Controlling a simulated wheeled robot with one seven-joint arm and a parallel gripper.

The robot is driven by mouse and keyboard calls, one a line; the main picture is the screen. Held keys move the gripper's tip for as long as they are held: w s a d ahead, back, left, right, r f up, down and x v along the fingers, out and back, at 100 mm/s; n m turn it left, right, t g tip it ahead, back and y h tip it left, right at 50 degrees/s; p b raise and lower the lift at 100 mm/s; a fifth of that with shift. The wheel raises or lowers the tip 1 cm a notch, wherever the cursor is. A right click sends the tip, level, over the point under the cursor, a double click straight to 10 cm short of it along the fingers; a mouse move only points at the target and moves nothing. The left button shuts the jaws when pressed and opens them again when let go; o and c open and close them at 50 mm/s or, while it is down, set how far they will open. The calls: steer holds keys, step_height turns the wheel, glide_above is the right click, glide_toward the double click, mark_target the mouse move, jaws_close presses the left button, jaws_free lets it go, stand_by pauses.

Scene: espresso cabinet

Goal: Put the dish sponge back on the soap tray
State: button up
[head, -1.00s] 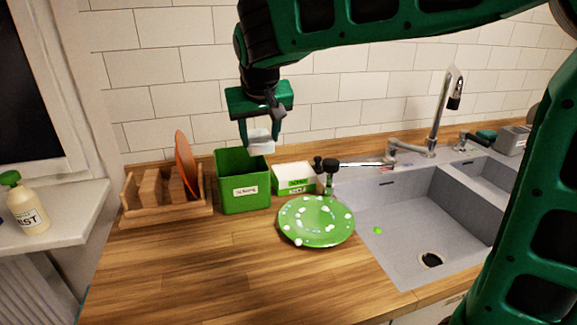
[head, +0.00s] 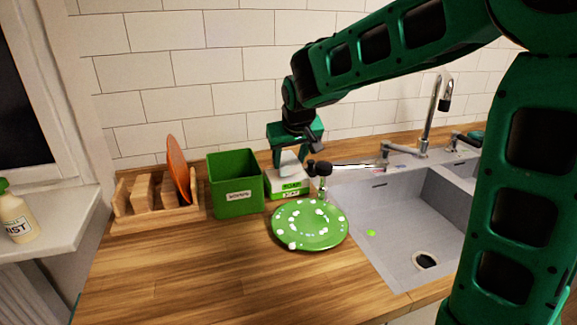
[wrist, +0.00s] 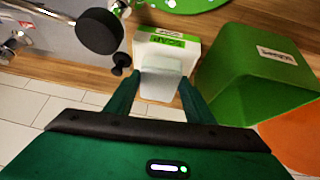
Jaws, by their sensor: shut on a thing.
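My gripper (head: 290,168) is shut on a pale, whitish block, the dish sponge (head: 289,158), in the head view. In the wrist view the sponge (wrist: 160,84) sits between the two green fingers. The soap tray (head: 289,185) is a white box with a green label reading SOAP, on the counter between the green bin and the sink. It also shows in the wrist view (wrist: 148,48), just beyond the sponge. The sponge is over or at the tray's top; I cannot tell whether they touch.
A green bin (head: 236,190) stands close left of the tray. A green plate with white spots (head: 309,224) lies in front. A wooden rack (head: 150,212) holds an orange plate (head: 178,170).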

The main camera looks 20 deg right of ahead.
steer(key=shift+f, duration=1.05)
steer(key=o, duration=1.5)
steer(key=shift+r, duration=0.1)
steer(key=v, duration=1.2)
steer(key=s+d+f+m+g, duration=0.2)
steer(key=s+d+f, duration=0.2)
steer(key=s+d, duration=0.5)
steer(key=s+d+f+m+g, duration=0.1)
steer(key=s+d+f, duration=0.2)
steer(key=s, duration=0.5)
steer(key=s+d+f+m+g, duration=0.2)
steer(key=s+d+f, duration=0.1)
steer(key=s, duration=0.4)
steer(key=s+d+f+m+g+y, duration=0.1)
steer(key=s+d+f, duration=0.2)
steer(key=s, duration=0.5)
steer(key=shift+s+d+f+m, duration=0.1)
steer(key=shift+s+f+m, duration=0.25)
steer(key=shift+f, duration=0.45)
